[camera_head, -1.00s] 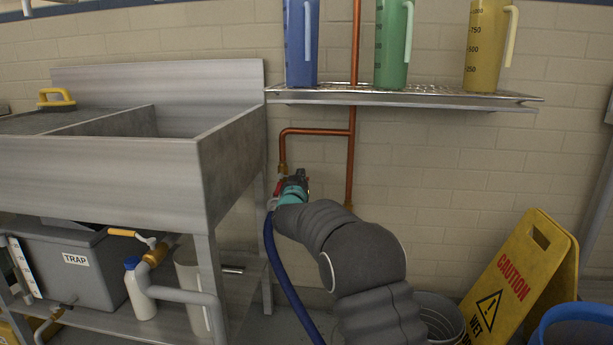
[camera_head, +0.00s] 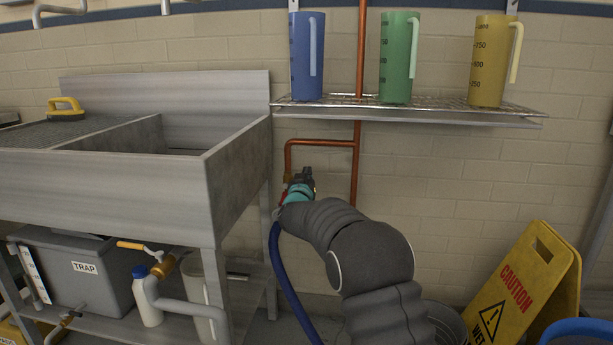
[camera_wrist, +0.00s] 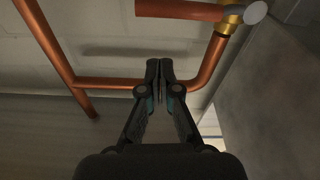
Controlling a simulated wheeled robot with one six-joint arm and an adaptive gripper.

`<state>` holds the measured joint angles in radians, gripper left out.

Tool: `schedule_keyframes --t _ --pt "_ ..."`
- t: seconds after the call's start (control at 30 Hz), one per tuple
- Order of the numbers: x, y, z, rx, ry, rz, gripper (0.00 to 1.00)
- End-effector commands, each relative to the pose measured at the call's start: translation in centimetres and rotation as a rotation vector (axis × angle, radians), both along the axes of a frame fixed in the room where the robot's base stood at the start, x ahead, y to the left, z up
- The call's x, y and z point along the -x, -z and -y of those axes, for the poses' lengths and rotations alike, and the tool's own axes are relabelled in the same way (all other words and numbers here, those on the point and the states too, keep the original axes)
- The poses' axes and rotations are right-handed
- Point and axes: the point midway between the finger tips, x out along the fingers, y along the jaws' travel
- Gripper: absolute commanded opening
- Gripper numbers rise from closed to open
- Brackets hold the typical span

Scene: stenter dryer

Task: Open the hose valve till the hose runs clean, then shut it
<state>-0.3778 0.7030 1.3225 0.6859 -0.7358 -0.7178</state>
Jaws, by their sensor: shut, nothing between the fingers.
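My gripper (camera_head: 304,182) is at the copper drop pipe (camera_head: 288,160), right of the sink. In the wrist view my gripper (camera_wrist: 160,70) has its two fingers together with nothing between them, in front of a copper pipe (camera_wrist: 110,84). The blue hose (camera_head: 284,275) hangs from just below the gripper and runs down to the floor. A small red part (camera_head: 286,191) shows beside the gripper, where the hose valve seems to be; the gripper mostly hides it, so its setting cannot be told. The hose's outlet and any water are not visible.
The steel sink (camera_head: 120,190) stands left, with a grey trap box (camera_head: 75,285) and a white bottle (camera_head: 148,305) below. A wire shelf (camera_head: 430,112) with blue, green and yellow jugs is above. A yellow caution sign (camera_head: 520,285) stands right.

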Motion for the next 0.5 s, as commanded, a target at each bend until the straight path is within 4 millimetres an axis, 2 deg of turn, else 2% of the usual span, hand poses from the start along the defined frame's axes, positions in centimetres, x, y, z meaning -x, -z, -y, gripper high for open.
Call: schedule_keyframes --t 0.03,0.3,0.5 --pt "0.9 0.5 -0.2 0.001 -0.003 -0.003 0.0" --pt "5.3 1.0 -0.7 0.002 -0.005 -0.002 0.0" --pt "7.9 1.4 -0.8 0.0 -0.003 -0.001 0.0"
